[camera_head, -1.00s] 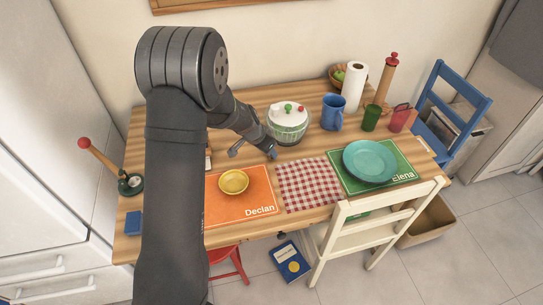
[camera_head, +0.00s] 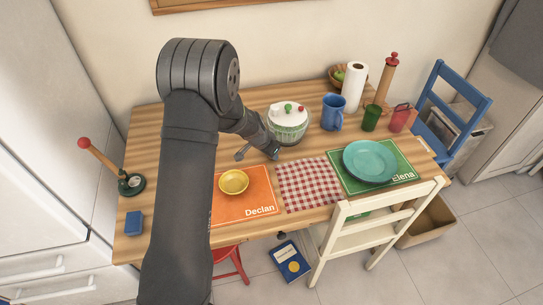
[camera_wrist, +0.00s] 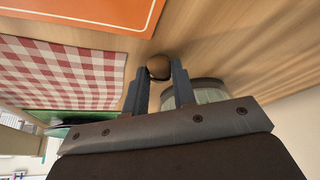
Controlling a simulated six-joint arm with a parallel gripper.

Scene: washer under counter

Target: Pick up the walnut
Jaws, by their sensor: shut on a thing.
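The walnut (camera_wrist: 159,67) is a small brown ball held between the two dark fingers of my gripper (camera_wrist: 159,80) in the wrist view. My gripper is shut on it, with one finger on each side. In the head view my gripper (camera_head: 274,153) is low over the table, between the salad spinner and the checked cloth. The walnut cannot be made out in the head view. I cannot tell whether it touches the table top.
The salad spinner (camera_head: 287,122) stands just behind my gripper. A red checked cloth (camera_head: 309,184), an orange mat (camera_head: 245,204) with a yellow bowl (camera_head: 233,182), and a green mat with teal plates (camera_head: 369,162) lie in front. A blue mug (camera_head: 332,112) stands to the right.

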